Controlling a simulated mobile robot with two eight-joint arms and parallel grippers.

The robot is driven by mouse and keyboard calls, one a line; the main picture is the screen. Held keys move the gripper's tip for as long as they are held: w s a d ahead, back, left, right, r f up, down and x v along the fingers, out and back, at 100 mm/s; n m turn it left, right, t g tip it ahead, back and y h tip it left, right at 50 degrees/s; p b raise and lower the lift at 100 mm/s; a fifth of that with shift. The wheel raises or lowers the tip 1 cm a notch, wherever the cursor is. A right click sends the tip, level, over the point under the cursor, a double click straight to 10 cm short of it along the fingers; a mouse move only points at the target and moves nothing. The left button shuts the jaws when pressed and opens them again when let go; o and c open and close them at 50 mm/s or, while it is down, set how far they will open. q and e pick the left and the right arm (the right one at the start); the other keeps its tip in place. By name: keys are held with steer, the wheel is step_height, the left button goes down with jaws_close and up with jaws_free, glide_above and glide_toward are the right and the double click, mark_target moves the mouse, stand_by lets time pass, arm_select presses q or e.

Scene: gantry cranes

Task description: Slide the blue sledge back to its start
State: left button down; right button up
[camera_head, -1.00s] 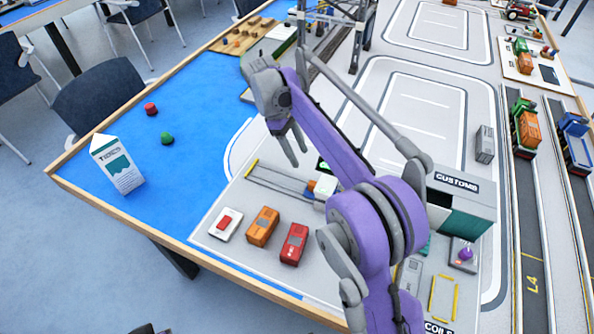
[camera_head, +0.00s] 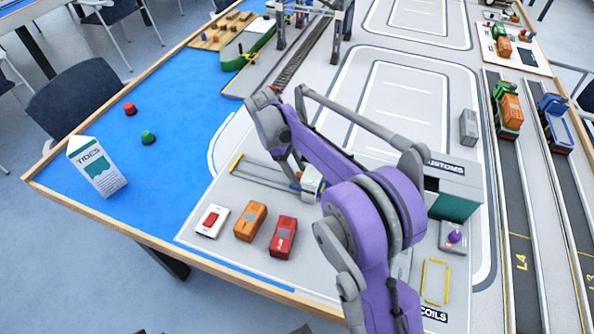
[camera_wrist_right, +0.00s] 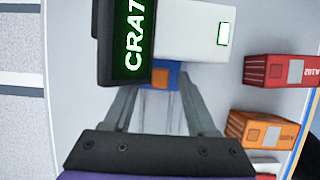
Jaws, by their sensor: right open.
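The blue sledge (camera_wrist_right: 176,79), with an orange patch, shows in the right wrist view just below a white box (camera_wrist_right: 195,32) and a black display reading "CRAT" (camera_wrist_right: 130,42). In the head view the sledge is mostly hidden behind my right arm; the white box (camera_head: 312,182) stands at the right end of a pale rail track (camera_head: 262,176). A yellow stop (camera_head: 236,163) marks the track's left end. My right gripper (camera_head: 290,172) is open and low over the track. In the right wrist view its fingers (camera_wrist_right: 160,98) point at the sledge, one towards each side; contact cannot be told.
The customs building (camera_head: 455,190) is to the right. A carton (camera_head: 97,168) and two buoys stand on the blue water area at left, which is otherwise clear.

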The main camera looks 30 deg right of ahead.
jaws_close()
stand_by(1.4)
